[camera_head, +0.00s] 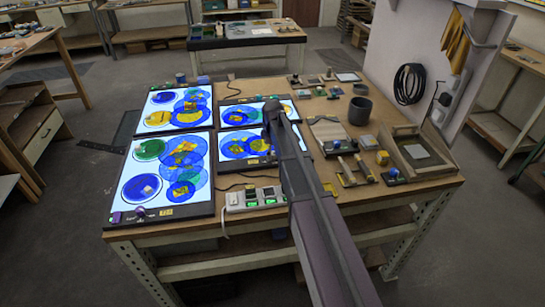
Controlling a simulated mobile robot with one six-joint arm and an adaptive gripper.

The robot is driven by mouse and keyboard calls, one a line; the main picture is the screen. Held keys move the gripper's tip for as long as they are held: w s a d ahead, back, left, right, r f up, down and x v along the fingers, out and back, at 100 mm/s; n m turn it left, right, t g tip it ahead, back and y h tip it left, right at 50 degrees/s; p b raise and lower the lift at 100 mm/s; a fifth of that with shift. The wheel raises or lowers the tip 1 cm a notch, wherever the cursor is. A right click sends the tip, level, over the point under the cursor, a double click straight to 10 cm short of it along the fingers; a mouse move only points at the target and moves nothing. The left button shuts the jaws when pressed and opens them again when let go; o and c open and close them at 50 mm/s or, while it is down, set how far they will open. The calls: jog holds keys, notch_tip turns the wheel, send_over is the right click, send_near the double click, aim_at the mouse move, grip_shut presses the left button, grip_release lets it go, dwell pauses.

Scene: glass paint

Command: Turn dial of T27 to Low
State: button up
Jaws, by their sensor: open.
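A lit light panel (200,205) lies at the table's front left. Its front edge has a yellow label (166,212) too small to read surely, so I cannot tell if it is T27. A purple knob (141,211) sits at that panel's front left; its setting cannot be read. A smaller lit panel (226,157) lies to the right, partly covered by my arm, with a yellow label (252,161) at its front edge. My gripper (269,124) is open and hangs over the smaller panels, apart from the purple knob. My arm hides most of its fingers.
A power strip (256,199) with green lights lies at the table's front edge. A wooden tray (451,153), a dark cup (360,111) and several blocks and small tools occupy the right side. A wall with a hanging black cable (409,84) stands behind the right edge.

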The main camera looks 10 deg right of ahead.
jog(key=shift+f, duration=0.15)
grip_shut()
dwell(0.4)
jog(key=m, duration=1.1)
jog(key=shift+d+m, duration=0.1)
jog(key=shift+m, duration=0.2)
jog(key=m, duration=0.6)
jog(key=shift+d, duration=0.1)
jog(key=m, duration=0.6)
jog(key=shift+s, duration=0.1)
jog(key=shift+m, duration=0.3)
